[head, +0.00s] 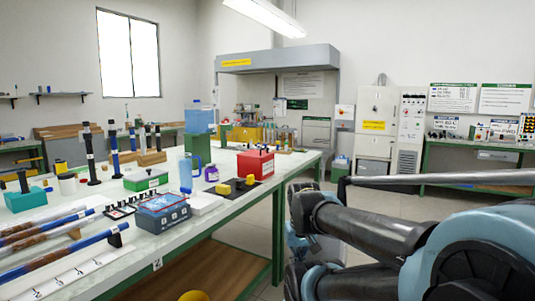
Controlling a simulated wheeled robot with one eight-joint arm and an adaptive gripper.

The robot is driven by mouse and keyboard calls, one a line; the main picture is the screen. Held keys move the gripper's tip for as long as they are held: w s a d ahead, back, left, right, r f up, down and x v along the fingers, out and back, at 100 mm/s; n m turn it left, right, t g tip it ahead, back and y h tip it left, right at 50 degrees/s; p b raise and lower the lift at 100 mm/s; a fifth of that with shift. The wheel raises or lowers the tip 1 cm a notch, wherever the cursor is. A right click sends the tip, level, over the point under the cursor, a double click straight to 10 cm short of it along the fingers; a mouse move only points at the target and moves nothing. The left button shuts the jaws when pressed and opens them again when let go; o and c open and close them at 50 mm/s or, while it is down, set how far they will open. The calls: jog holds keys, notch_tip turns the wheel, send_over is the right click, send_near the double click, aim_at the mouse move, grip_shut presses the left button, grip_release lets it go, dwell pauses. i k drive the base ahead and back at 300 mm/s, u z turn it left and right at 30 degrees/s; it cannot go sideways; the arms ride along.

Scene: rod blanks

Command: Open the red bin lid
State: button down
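A red bin (256,163) stands on the long workbench, right of the picture's middle line of tools and near the bench's far right end. It has a white label on its front and a small dark fitting on top. Its top looks closed, but it is too small to be sure. My arm's dark links and blue joints fill the lower right, to the right of the bench and apart from the bin. I cannot make out my gripper's fingers in this view.
The workbench (215,215) holds a dark mat (238,194) with yellow pieces in front of the bin, a purple jar (211,174), a blue-grey box (162,213), a green box (146,180) and long blue-and-brown rods (60,245). Floor shows right of the bench.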

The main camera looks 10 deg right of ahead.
aim_at(254, 154)
jog(key=i, duration=1)
jog(key=z, duration=0.05)
